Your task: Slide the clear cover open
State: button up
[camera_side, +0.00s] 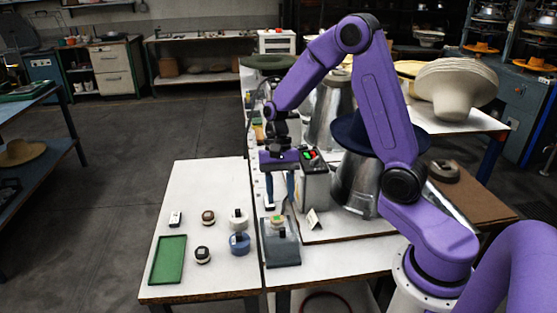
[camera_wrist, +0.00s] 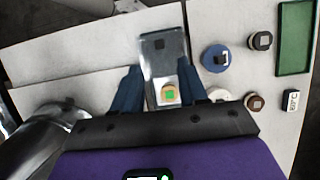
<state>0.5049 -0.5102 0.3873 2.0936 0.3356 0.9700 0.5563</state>
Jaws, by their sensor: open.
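The clear cover (camera_side: 283,252) is a smoky grey see-through plate on a small unit at the front of the bench. It shows in the wrist view (camera_wrist: 152,62) with a dark tab near its far end. A green button with an orange surround (camera_side: 277,219) sits at the unit's end nearer the arm. The button also shows in the wrist view (camera_wrist: 169,94), on a pale patch; I cannot tell whether the cover's edge reaches over it. My gripper (camera_side: 280,202) is open, pointing down above the button end. In the wrist view its blue fingers (camera_wrist: 160,74) stand either side of the unit.
Left of the unit lie a green tray (camera_side: 168,260), a blue roll (camera_side: 239,243), a white roll (camera_side: 238,220) and small dark-sided pieces. A control box (camera_side: 314,185) with lit buttons and a metal hat form (camera_side: 356,185) stand close on the right.

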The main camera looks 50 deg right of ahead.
jog(key=v, duration=0.8)
jog(key=shift+r, duration=0.3)
jog(key=shift+w, duration=0.1)
jog(key=s+a+n+t+h, duration=0.1)
jog(key=s+a+n, duration=0.3)
jog(key=s+n, duration=0.6)
jog(key=s+a+n+t+h, duration=0.1)
jog(key=s+a+n, duration=0.3)
jog(key=s+n, duration=0.7)
jog(key=s+f+t, duration=0.1)
jog(key=s, duration=0.2)
jog(key=shift+s+a+n+h, duration=0.2)
jog(key=shift+a+n+h, duration=0.1)
jog(key=shift+h, duration=0.1)
